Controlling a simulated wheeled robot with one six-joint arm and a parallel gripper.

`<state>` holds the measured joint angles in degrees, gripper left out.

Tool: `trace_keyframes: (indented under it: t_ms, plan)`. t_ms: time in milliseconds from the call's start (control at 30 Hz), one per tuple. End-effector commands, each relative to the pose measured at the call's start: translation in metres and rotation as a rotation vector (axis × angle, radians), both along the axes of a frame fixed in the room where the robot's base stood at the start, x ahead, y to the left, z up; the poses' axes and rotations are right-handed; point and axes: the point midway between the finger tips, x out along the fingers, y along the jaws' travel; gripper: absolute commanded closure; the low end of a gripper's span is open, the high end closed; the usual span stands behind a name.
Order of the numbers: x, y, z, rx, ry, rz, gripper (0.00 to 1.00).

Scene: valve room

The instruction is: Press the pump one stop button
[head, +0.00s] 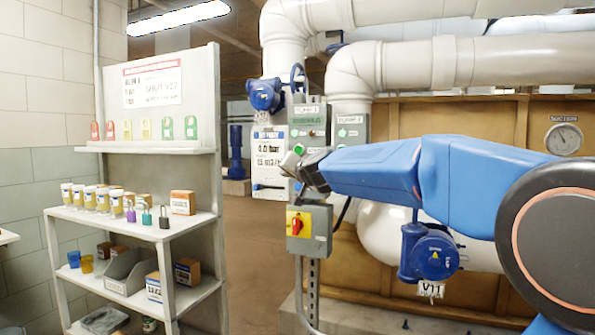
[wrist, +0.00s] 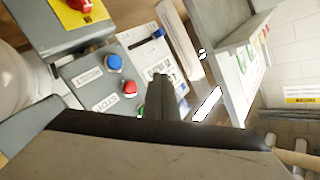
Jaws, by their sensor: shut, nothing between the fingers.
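A grey control box (head: 309,120) with a pump label stands at the middle of the head view. My arm and gripper hide its lower part. In the wrist view this box (wrist: 84,78) shows a red button (wrist: 130,88), a blue button (wrist: 114,62) and a label that seems to read STOP (wrist: 104,104). A bit of green (wrist: 141,110) shows beside my fingers. My gripper (head: 297,162) is shut and empty, in front of the box. In the wrist view its fingertips (wrist: 161,80) appear right of the red button; I cannot tell whether they touch the box.
A second grey box with a pump label (head: 352,127) stands to the right, partly behind my arm. Below is a yellow switch plate with a red knob (head: 296,224). A white display panel (head: 269,158) is at left. Shelves (head: 134,224) stand further left. A blue valve actuator (head: 429,252) is under my arm.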

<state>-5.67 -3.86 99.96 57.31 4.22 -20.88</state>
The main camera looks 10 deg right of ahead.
Motion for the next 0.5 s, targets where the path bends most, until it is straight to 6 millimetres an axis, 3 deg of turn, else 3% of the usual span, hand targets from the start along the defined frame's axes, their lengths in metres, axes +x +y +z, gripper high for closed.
trace_keyframes:
  t_ms: [500]
  plan:
    - [0.046, -0.034, 0.000, 0.001, -0.001, -0.002, 1.00]
